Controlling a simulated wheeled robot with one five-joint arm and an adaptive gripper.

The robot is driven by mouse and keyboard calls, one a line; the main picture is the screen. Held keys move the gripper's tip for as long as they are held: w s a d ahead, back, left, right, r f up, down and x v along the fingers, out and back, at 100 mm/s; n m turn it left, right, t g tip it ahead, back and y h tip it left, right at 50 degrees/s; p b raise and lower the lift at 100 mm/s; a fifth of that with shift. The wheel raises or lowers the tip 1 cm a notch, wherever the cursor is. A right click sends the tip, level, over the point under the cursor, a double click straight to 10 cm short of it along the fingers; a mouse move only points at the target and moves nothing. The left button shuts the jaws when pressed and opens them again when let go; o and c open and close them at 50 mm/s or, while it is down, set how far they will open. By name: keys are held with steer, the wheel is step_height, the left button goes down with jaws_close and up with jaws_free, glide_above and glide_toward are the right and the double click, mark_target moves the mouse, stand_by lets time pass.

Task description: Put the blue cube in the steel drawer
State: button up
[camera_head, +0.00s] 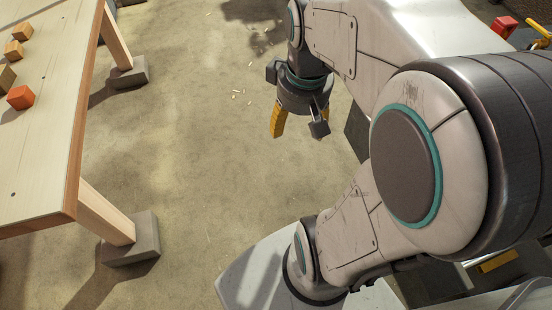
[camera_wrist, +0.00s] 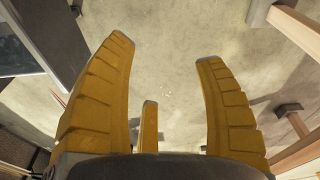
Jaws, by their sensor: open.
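My gripper (camera_head: 297,132) hangs above the bare floor, to the right of the wooden table, pointing down. Its yellow fingers are spread and empty; in the wrist view my gripper (camera_wrist: 166,56) has only floor between its fingertips. I see no blue cube in either view. I cannot make out the steel drawer; a dark, grey-edged panel (camera_wrist: 45,38) at the upper left of the wrist view may be furniture, but I cannot tell what it is.
A wooden table (camera_head: 52,150) stands at the left on block feet (camera_head: 132,240). A red object (camera_head: 503,27) is at the upper right. Open floor (camera_head: 190,150) lies between table and arm.

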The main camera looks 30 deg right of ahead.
steer(key=s+a+f, duration=0.2)
steer(key=s+a, duration=0.2)
steer(key=a, duration=0.4)
steer(key=shift+s+n+t+y, duration=0.3)
steer(key=shift+s+n+t, duration=0.1)
steer(key=shift+r, duration=0.1)
